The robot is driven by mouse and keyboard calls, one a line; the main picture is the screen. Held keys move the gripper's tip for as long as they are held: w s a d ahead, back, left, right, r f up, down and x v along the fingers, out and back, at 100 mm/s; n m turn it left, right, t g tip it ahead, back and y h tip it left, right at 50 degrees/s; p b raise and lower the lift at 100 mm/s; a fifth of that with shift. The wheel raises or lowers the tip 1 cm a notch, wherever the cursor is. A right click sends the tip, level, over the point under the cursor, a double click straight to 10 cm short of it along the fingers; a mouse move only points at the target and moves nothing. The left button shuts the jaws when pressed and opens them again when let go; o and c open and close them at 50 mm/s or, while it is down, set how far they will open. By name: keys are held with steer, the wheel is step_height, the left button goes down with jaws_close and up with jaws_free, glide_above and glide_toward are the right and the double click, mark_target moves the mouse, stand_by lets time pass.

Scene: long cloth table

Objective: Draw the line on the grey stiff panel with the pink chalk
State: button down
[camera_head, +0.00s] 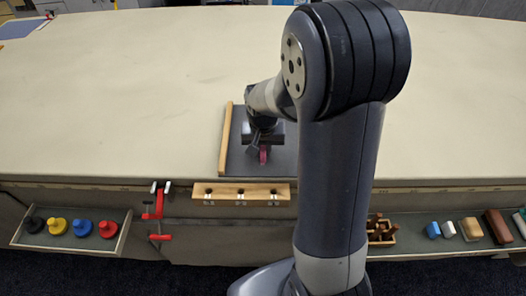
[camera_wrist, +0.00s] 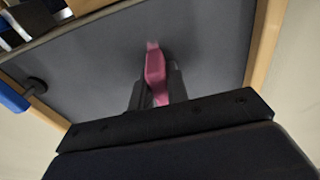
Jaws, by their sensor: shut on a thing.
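The grey stiff panel (camera_head: 238,160) lies on the cloth table near its front edge, with a wooden strip along its left side. It fills much of the wrist view (camera_wrist: 90,65), with wooden strips at two sides. My gripper (camera_head: 262,143) is over the panel, pointing down, and is shut on the pink chalk (camera_head: 264,155). In the wrist view the chalk (camera_wrist: 154,75) sticks out between the fingers (camera_wrist: 157,92) towards the panel. Its tip looks paler and blurred; I cannot tell whether it touches. No drawn line is clear; my arm hides the panel's right part.
A wooden holder with holes (camera_head: 240,194) and a red clamp (camera_head: 155,205) are at the front edge. A tray of coloured round knobbed things (camera_head: 82,229) is at left; blocks (camera_head: 470,229) lie at right. A blue-ended thing (camera_wrist: 12,98) shows at the wrist view's left. The tabletop behind is clear.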

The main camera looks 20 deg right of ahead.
mark_target(263, 165)
steer(key=shift+w+d+f, duration=0.1)
steer(key=shift+w+f, duration=0.05)
steer(key=shift+w, duration=0.15)
steer(key=shift+s, duration=0.1)
steer(key=shift+s+a, duration=0.3)
steer(key=shift+s, duration=0.65)
steer(key=shift+s+a, duration=0.3)
steer(key=shift+s, duration=0.6)
steer(key=shift+r, duration=0.25)
step_height(263, 165, up, 7)
steer(key=p, duration=0.5)
steer(key=shift+f, duration=0.15)
